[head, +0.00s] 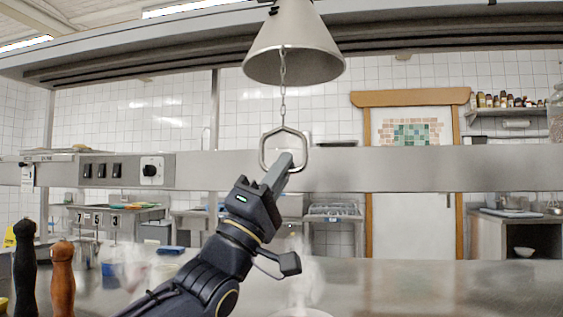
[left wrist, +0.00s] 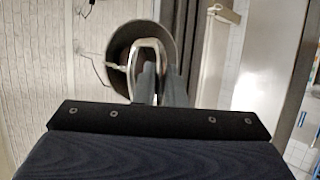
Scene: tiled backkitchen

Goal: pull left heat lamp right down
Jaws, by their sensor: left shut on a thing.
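A heat lamp (head: 293,40) with a conical metal shade hangs at the top middle of the head view. A chain (head: 283,90) drops from it to a hexagonal metal pull ring (head: 264,153). My left gripper (head: 283,165) reaches up from below and is shut on the pull ring at its lower part. In the left wrist view, the ring (left wrist: 146,44) shows at the fingers (left wrist: 160,85), with the lamp shade (left wrist: 124,50) behind it. The right gripper is in neither view.
A steel shelf rail (head: 400,168) runs across behind the ring, with a switch panel (head: 120,170) at left. Two pepper mills (head: 62,275) stand at the lower left on the steel counter (head: 400,285). A door (head: 412,190) is at the back right.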

